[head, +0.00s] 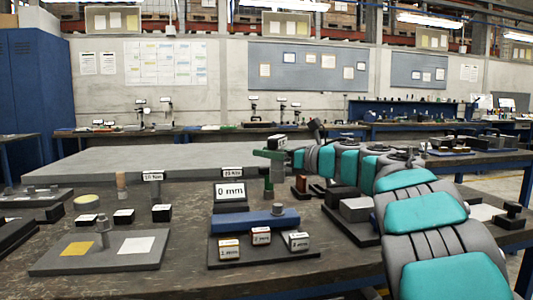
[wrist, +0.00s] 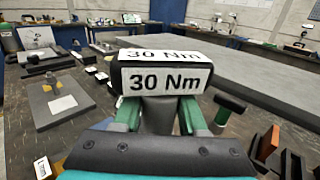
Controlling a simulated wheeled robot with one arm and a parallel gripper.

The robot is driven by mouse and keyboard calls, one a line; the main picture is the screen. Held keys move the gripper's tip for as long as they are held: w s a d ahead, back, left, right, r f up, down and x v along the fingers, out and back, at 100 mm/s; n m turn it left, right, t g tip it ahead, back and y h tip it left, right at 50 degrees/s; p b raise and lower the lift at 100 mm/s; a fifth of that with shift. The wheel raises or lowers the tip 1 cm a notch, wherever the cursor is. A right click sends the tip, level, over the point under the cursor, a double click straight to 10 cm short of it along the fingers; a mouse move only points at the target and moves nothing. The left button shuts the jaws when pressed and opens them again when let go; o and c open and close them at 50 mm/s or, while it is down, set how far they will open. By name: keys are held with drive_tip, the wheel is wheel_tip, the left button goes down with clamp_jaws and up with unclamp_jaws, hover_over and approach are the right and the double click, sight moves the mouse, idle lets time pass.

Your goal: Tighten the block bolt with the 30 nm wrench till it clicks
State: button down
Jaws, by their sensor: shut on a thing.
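My gripper (head: 268,154) is above the bench, its green fingers on either side of the 30 Nm wrench. The wrench's label block (wrist: 165,75) faces the wrist camera, with a grey shaft (wrist: 158,115) under it between the fingers. In the head view the wrench stands roughly upright (head: 278,172); I cannot tell whether its lower end touches anything. An upright bolt-like post (head: 102,232) stands on a grey plate (head: 60,265) at front left, apart from the gripper. I cannot tell whether this is the block bolt.
Two other labelled tools, 10 Nm (head: 152,177) and one with a blurred label (head: 232,174), stand along the raised grey slab (head: 200,158). Dark fixtures (head: 355,208) crowd the right.

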drive_tip(key=shift+d+f+b, duration=0.15)
drive_tip(key=shift+d+b, duration=0.05)
drive_tip(key=shift+b, duration=0.4)
wheel_tip(320, 180, down, 5)
drive_tip(key=b, duration=0.5)
drive_tip(key=shift+a, duration=0.1)
drive_tip(key=shift+b, duration=0.75)
idle(0.5)
drive_tip(key=shift+f+b, duration=1.45)
drive_tip(key=shift+b, duration=0.4)
drive_tip(key=shift+m+t+h+b, duration=0.7)
drive_tip(key=shift+m+t+b, duration=0.15)
drive_tip(key=shift+t, duration=0.25)
